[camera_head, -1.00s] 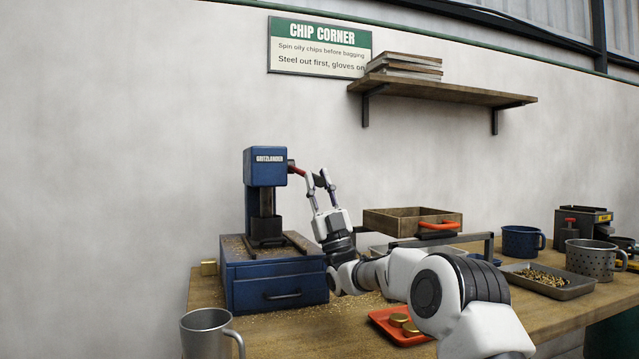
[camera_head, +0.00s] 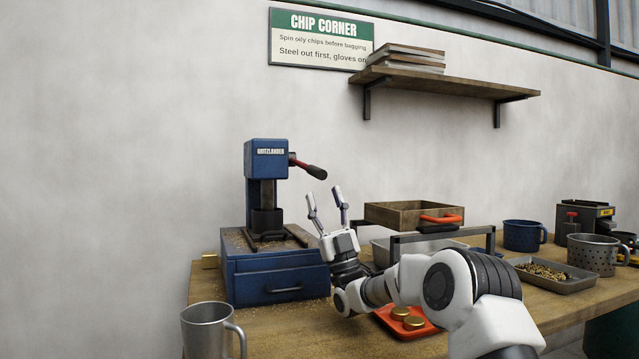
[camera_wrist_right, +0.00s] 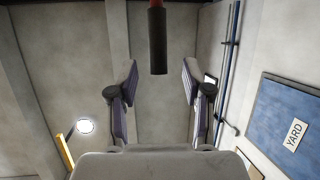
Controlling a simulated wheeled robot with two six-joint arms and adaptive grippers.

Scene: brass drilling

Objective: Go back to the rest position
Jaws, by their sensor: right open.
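My right gripper (camera_head: 325,200) is open and empty, its two fingers pointing up, in front of the wall and to the right of the blue drill press (camera_head: 266,160). The press lever, with its red shaft and dark grip (camera_head: 316,172), sticks out to the right, above and apart from the fingertips. In the right wrist view the fingers (camera_wrist_right: 156,85) stand apart with nothing between them, and the dark lever grip (camera_wrist_right: 158,50) shows beyond them. The left gripper is not in view.
The press stands on a blue drawer box (camera_head: 275,275). An orange tray (camera_head: 385,316) with brass discs lies by my right arm. A grey mug (camera_head: 205,330) is at front left. A wooden box (camera_head: 400,214), a blue mug (camera_head: 522,236) and a chip tray (camera_head: 575,284) stand right.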

